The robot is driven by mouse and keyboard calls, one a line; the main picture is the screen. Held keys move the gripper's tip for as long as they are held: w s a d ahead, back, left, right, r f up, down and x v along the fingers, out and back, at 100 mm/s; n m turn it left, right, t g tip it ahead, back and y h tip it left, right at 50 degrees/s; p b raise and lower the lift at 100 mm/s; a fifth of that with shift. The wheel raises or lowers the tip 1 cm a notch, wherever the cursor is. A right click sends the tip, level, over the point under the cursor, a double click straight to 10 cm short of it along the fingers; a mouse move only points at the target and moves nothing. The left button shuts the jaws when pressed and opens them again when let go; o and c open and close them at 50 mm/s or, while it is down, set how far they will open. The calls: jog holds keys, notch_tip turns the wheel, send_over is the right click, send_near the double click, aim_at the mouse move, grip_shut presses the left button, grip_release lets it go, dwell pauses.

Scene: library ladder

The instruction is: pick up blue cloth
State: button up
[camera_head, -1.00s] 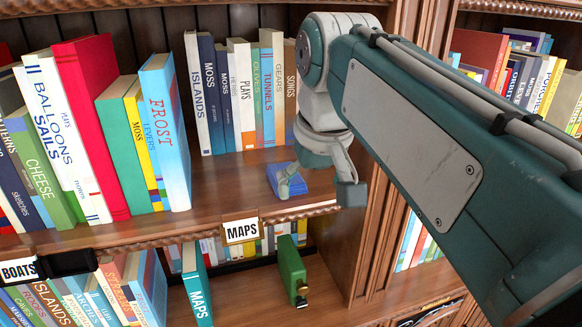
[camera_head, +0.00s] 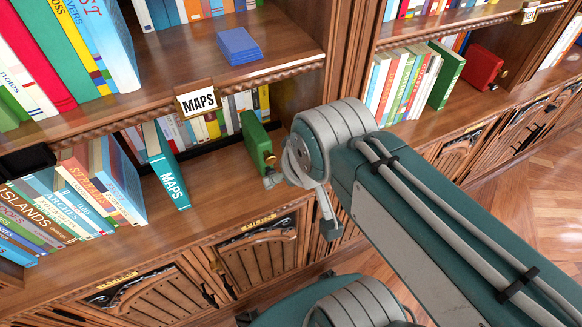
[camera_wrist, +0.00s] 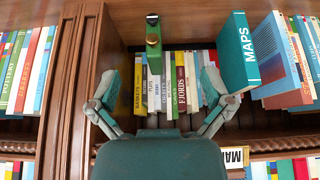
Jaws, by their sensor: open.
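The blue cloth (camera_head: 239,46) is a flat folded stack on the upper shelf, near its front edge and above the MAPS label, in the head view. It lies apart from my gripper. My gripper (camera_head: 299,203) is lower, in front of the lower shelf and close to the green box-like object there. In the wrist view my gripper (camera_wrist: 160,88) has its two fingers spread wide with nothing between them. The cloth does not show in the wrist view. My wrist and upper arm hide part of the shelf's right upright in the head view.
The green object (camera_head: 257,143) with a brass fitting and the teal MAPS book (camera_head: 168,168) stand on the lower shelf. The MAPS label (camera_head: 198,100) hangs on the upper shelf's edge. Books crowd the upper shelf's left. Bare wood surrounds the cloth.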

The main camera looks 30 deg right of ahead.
jog(key=g, duration=0.1)
send_near(237, 40)
jog(key=s+f, duration=0.4)
jog(key=s, duration=0.6)
jog(key=w, duration=1.2)
jog(key=shift+w+f, duration=0.1)
jog(key=shift+f, duration=0.05)
jog(key=x, duration=0.5)
jog(key=shift+f, duration=0.25)
jog(key=shift+c, duration=0.3)
jog(key=c, duration=0.9)
